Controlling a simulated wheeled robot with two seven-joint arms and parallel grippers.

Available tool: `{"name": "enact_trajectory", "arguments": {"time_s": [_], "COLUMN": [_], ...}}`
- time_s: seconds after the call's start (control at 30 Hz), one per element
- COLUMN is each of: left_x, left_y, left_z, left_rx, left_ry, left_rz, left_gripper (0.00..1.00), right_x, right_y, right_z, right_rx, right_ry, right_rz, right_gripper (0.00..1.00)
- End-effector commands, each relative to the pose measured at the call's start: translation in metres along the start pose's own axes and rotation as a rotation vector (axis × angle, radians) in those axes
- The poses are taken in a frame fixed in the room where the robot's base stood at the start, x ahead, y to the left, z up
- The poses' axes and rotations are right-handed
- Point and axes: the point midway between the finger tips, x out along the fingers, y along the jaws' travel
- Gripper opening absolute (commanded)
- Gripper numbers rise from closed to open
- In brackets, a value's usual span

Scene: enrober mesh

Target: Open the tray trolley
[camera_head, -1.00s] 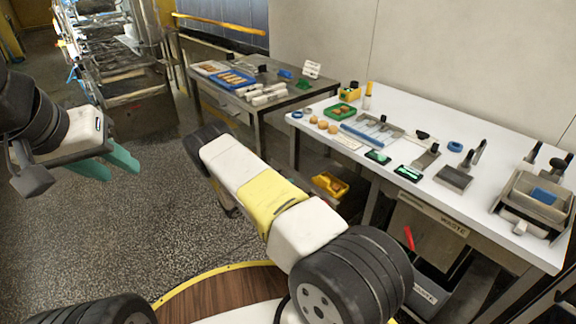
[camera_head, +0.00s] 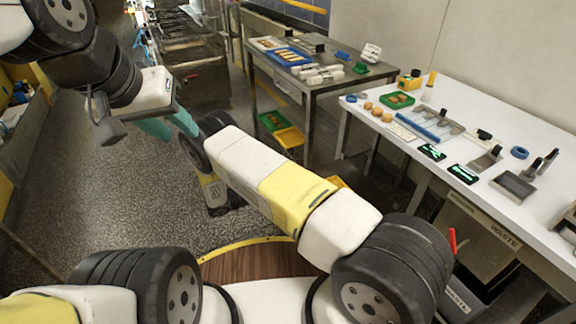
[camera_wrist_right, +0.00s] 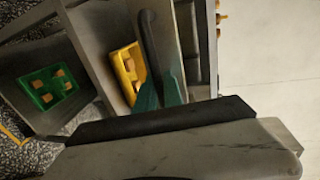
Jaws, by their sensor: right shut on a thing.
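In the right wrist view a black bar handle (camera_wrist_right: 152,45) stands on a grey metal panel (camera_wrist_right: 100,50), which I take to be part of the tray trolley. My right gripper (camera_wrist_right: 161,92), with teal fingers, is shut on this handle. A yellow tray (camera_wrist_right: 127,72) and a green tray (camera_wrist_right: 47,87) with light brown pieces lie beside the panel. In the head view a green tray (camera_head: 272,121) and a yellow tray (camera_head: 290,138) show low by the steel table; my right arm hides the right gripper's fingers and most of the trolley. My left gripper (camera_head: 170,126) is open and empty over the floor.
A steel table (camera_head: 330,82) with trays and blocks stands at the back. A white table (camera_head: 490,110) with tools, a green tray and blue items runs along the right. A metal machine (camera_head: 190,70) stands at the back left. Speckled floor (camera_head: 110,190) is free at left.

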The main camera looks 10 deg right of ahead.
Motion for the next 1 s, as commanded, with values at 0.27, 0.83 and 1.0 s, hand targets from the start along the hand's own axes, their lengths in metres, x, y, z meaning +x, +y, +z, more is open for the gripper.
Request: {"name": "enact_trajectory", "arguments": {"time_s": [0.27,0.83,1.0], "left_x": [0.0,0.0,0.0], "left_y": [0.0,0.0,0.0], "left_z": [0.0,0.0,0.0], "left_rx": [0.0,0.0,0.0], "left_ry": [0.0,0.0,0.0], "left_rz": [0.0,0.0,0.0], "left_gripper": [0.36,0.36,0.36], "right_x": [-0.0058,-0.0051,-0.0066], "right_y": [0.0026,0.0015,0.0001], "right_z": [-0.0003,0.0002,-0.0024], "right_rx": [-0.001,0.0,0.0], "right_ry": [0.001,0.0,0.002], "right_rz": [0.004,0.002,0.001], "right_gripper": [0.0,0.33,0.33]}}
